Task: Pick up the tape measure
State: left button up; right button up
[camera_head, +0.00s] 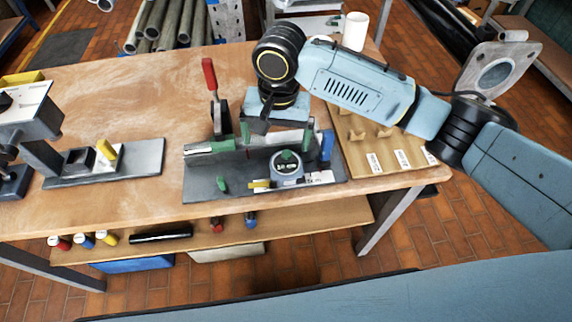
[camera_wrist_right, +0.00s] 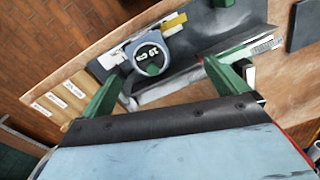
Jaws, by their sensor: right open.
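The tape measure (camera_head: 287,167) is a round grey case with a dark dial face and a green middle. It lies on a dark grey plate (camera_head: 215,187) near the front edge of the workbench, and it also shows in the right wrist view (camera_wrist_right: 152,54). My right gripper (camera_head: 276,138) is above and just behind it, pointing down. My left gripper is not in view.
A red-handled clamp (camera_head: 210,80) stands behind the plate. A wooden board with pegs (camera_head: 365,135) is at right, and a grey fixture (camera_head: 120,163) at left. Bare bench (camera_head: 130,100) lies between and behind.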

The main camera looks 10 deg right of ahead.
jog(key=w+d+r+m, duration=0.1)
send_over(286, 165)
jog(key=shift+h, duration=0.3)
jog(key=f, duration=0.5)
jog(key=f+b, duration=0.1)
jog(key=f, duration=0.1)
jog(key=shift+w+a+f, duration=0.3)
jog(key=shift+a, duration=0.05)
jog(key=f, duration=0.5)
jog(key=shift+s+d+f, duration=0.1)
jog(key=shift+s+d, duration=0.1)
jog(key=shift+d, duration=0.1)
jog(key=c, duration=1.4)
notch_tip(286, 165, up, 10)
jog(key=shift+r+p, duration=0.1)
jog(key=shift+p, duration=0.3)
jog(key=shift+c, duration=0.2)
jog(key=shift+f+b, duration=0.45)
jog(key=shift+f, duration=4.3)
jog(key=shift+f, duration=0.35)
